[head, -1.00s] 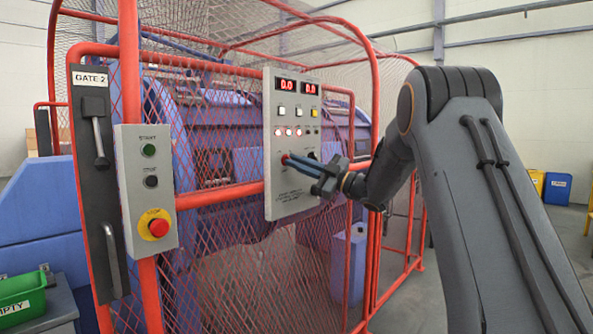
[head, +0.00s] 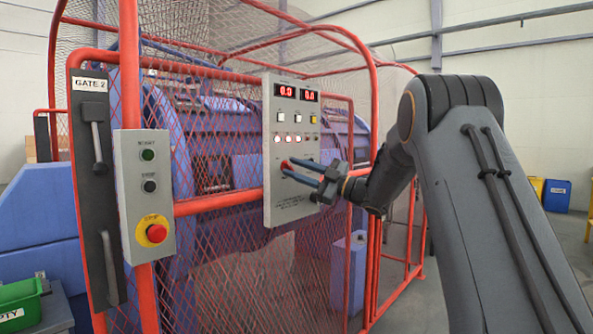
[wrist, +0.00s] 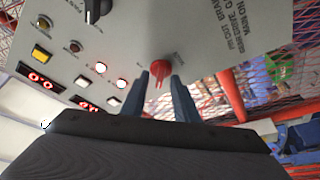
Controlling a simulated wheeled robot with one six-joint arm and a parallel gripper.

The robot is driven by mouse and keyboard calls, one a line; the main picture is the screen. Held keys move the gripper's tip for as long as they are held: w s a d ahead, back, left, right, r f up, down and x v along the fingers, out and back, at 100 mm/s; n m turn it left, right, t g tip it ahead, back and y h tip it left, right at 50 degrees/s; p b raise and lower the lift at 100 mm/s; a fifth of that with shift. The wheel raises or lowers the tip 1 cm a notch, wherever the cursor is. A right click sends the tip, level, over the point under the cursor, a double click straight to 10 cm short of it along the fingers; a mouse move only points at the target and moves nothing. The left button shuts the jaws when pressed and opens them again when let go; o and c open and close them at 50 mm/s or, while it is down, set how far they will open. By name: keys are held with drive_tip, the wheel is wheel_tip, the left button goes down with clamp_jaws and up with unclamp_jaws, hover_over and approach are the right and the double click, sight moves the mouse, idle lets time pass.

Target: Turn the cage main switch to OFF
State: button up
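The grey control panel (head: 293,205) hangs on the red cage mesh. Its red rotary switch (head: 284,165) sits at the panel's lower left and shows larger in the wrist view (wrist: 160,68). My gripper (head: 288,167) is open at the panel. In the wrist view its two blue-grey fingers (wrist: 161,77) stand on either side of the red handle, with a gap seen on both sides. The handle's marks are too small to read, so its set position cannot be told. Printed text beside it includes "MAIN ON".
A black selector knob (wrist: 97,10), lit buttons (wrist: 101,67) and red displays (head: 297,91) share the panel. A start/stop box (head: 146,195) with a red emergency button (head: 157,233) is on the gate post at left. Red cage bars (head: 220,199) run behind the panel.

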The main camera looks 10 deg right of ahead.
drive_tip(key=v, duration=0.7)
drive_tip(key=shift+s+d+b, duration=0.25)
drive_tip(key=shift+d+b, duration=0.05)
drive_tip(key=shift+b, duration=0.05)
drive_tip(key=shift+f, duration=0.15)
